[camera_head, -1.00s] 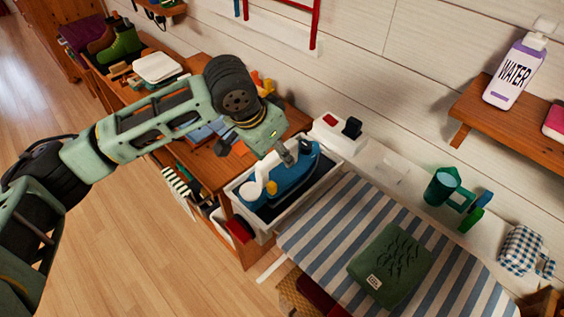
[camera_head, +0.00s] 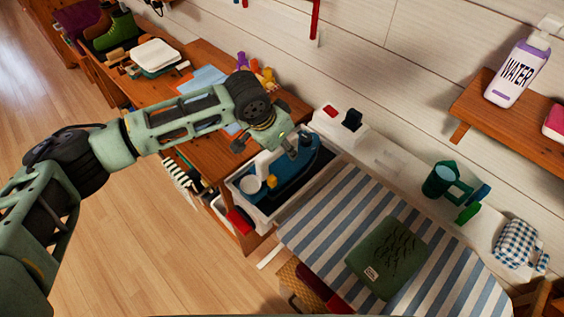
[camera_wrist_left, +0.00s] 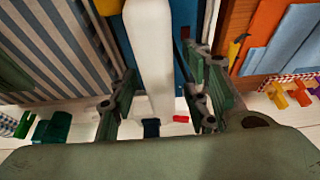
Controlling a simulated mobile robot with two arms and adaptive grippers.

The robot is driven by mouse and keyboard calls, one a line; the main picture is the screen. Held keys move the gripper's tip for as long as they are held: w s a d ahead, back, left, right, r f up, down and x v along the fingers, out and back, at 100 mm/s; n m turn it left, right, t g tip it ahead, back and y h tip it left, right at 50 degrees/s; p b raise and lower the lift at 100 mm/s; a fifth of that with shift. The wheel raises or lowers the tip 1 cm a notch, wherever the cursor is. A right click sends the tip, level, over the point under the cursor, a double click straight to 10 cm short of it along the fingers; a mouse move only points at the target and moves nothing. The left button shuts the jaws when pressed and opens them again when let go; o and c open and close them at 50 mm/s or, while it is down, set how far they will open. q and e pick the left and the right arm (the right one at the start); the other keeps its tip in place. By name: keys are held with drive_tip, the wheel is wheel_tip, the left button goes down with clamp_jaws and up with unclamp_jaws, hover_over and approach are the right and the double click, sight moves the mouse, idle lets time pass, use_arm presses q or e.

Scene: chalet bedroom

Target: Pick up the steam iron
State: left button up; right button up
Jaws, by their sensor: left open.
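The steam iron (camera_head: 298,174), with a blue body and a white handle, sits in the white-rimmed tray at the end of the ironing board. My left gripper (camera_head: 292,146) is right over the iron, coming down from the back left. In the left wrist view the iron's white handle (camera_wrist_left: 150,55) runs between the two open fingers of my left gripper (camera_wrist_left: 162,82). A gap shows on each side of the handle, and the fingers are not closed on it. Part of the iron is hidden by the gripper in the head view. My right gripper is not in view.
The striped ironing board (camera_head: 330,235) holds a folded green cloth (camera_head: 388,258). A wooden desk (camera_head: 190,148) with papers stands at the left. A white ledge runs along the wall behind.

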use_arm(q)
drive_tip(key=shift+f+p, duration=0.2)
drive_tip(key=shift+p, duration=0.15)
idle(0.4)
drive_tip(key=shift+c, duration=0.4)
clamp_jaws()
idle(0.4)
drive_tip(key=shift+w+r, duration=0.1)
drive_tip(key=shift+r, duration=0.05)
